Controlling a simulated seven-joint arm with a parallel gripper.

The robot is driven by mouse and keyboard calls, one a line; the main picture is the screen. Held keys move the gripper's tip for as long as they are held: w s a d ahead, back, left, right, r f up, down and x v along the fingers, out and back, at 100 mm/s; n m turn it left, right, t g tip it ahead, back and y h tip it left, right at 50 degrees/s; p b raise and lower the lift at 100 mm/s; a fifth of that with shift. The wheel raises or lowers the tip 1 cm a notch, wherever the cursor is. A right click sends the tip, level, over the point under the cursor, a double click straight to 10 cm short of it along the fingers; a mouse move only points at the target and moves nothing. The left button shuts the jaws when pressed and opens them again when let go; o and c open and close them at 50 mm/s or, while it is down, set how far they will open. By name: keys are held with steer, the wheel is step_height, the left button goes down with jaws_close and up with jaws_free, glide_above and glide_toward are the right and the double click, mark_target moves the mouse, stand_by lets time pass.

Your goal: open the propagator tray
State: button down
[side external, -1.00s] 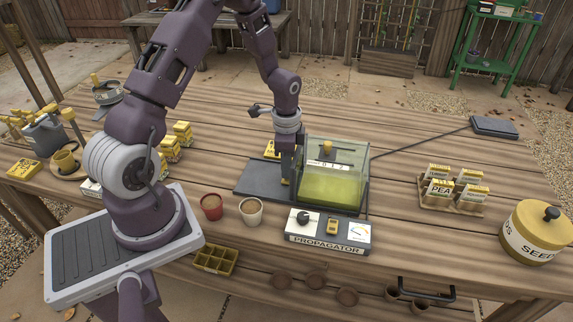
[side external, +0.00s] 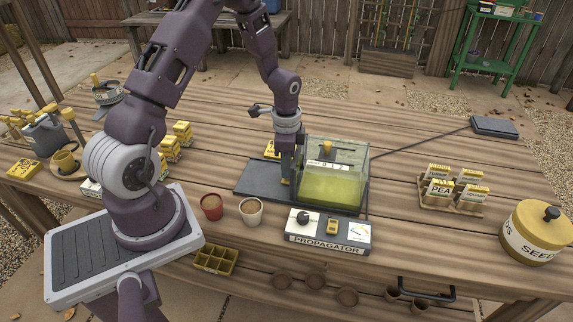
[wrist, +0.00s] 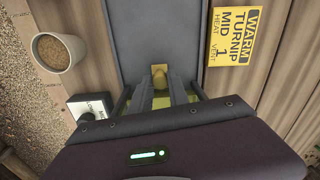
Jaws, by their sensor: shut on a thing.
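The propagator (side external: 330,190) is a clear box with a yellow-green inside, a yellow knob on top and a dark base. Its front panel (side external: 328,232) carries a dial, a yellow switch and a gauge. My gripper (side external: 287,180) points down at the box's left side, above the bare dark plate (side external: 256,178). In the wrist view my gripper (wrist: 160,92) is shut on a small yellow handle (wrist: 160,72). The fingers partly hide the handle, and its join to the tray is not clear.
A yellow card (wrist: 235,36) reads WARM, TURNIP, MID. A red pot (side external: 211,207) and a pale pot (side external: 251,211) stand left of the panel. Seed packets (side external: 453,189) and a yellow seed tin (side external: 537,232) stand to the right. Bare planks lie between the propagator and packets.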

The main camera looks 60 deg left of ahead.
stand_by(0.3)
steer(key=s+a, duration=1.1)
steer(key=c, duration=1.3)
jaws_free()
steer(key=shift+o, duration=0.2)
steer(key=shift+r, duration=0.15)
step_height(320, 180, up, 7)
steer(key=shift+s, duration=0.1)
